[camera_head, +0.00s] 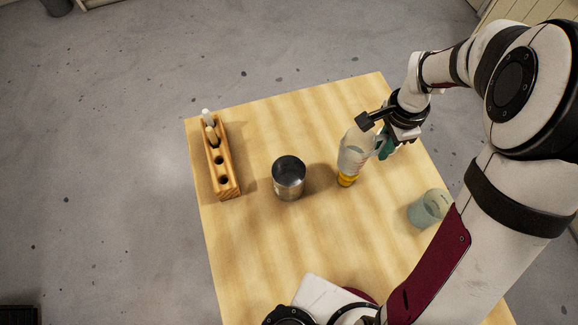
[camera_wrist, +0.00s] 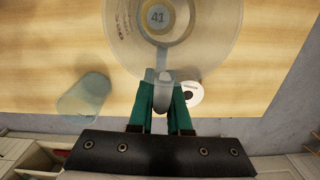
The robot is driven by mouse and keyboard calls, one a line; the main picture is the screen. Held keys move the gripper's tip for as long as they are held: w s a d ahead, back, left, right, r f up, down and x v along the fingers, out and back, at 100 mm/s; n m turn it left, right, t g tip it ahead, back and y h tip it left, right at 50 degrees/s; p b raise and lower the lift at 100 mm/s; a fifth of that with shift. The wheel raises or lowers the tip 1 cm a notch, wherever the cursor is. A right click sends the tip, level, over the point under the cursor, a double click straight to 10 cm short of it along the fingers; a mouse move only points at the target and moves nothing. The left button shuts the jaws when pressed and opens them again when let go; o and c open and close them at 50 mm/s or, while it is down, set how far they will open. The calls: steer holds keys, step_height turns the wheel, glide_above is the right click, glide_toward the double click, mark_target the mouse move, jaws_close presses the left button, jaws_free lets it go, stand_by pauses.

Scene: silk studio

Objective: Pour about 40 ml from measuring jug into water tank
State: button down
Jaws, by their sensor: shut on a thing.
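I cannot tell which is the water tank.
A wooden rack (camera_head: 229,180) with brush-like tools stands at the left of the wooden table (camera_head: 270,235). The frosted cup also shows in the wrist view (camera_wrist: 84,98). The table between the metal vessel and the jug is clear. My arm covers the right side.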

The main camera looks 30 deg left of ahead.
steer(key=shift+r, duration=0.1)
step_height(320, 180, up, 5)
steer(key=shift+f, duration=0.15)
steer(key=d+m, duration=0.5)
steer(key=d, duration=0.9)
steer(key=s+d+m, duration=0.4)
steer(key=s+d, duration=0.1)
steer(key=d, duration=0.4)
steer(key=s+d+m, duration=0.3)
steer(key=s+d, duration=0.3)
steer(key=d, duration=0.3)
steer(key=f, duration=1.1)
steer(key=shift+w+a, duration=0.3)
steer(key=shift+w, duration=0.05)
steer(key=shift+a+r, duration=0.1)
steer(key=shift+r, duration=0.1)
